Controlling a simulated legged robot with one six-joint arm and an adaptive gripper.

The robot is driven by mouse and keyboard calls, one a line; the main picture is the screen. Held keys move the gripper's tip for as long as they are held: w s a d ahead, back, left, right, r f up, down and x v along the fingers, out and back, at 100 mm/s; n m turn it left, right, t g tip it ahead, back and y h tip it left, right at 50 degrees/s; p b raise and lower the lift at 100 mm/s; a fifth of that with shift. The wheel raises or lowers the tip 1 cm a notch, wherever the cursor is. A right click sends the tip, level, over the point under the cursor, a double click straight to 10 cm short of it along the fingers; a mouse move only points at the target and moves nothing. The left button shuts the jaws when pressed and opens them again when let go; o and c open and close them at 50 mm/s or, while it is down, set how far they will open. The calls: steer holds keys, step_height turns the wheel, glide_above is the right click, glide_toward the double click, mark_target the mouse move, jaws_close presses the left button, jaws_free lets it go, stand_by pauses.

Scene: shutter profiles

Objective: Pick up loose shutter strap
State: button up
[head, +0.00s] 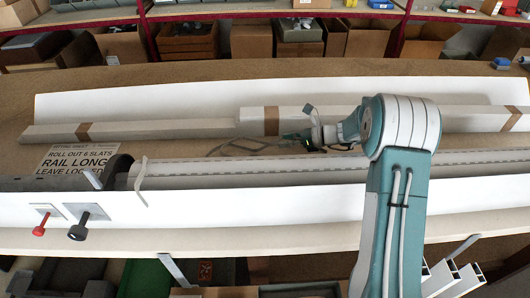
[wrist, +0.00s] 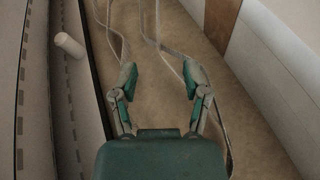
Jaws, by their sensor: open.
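The loose shutter strap (head: 245,146) looks like thin grey loops on the brown bench, left of my gripper (head: 298,138) in the head view. In the wrist view, its pale strands (wrist: 168,47) run down from the top edge on the brown surface. One strand lies between the fingertips and another passes near the right finger. My gripper (wrist: 160,78) is open, with its two green-grey fingers apart and nothing held between them. I cannot tell its height above the strap. My arm hides part of the bench in the head view.
A slatted shutter profile (head: 250,171) runs along the bench in front of the strap. Long wrapped boxes (head: 200,128) lie behind it. A printed sign (head: 80,163) lies at left, above red (head: 40,230) and black (head: 78,232) knobs. A white peg (wrist: 69,45) stands left of my gripper.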

mark_target(267, 143)
steer(key=x, duration=0.7)
steer(key=shift+d, duration=0.1)
steer(key=shift+c, duration=0.6)
jaws_close()
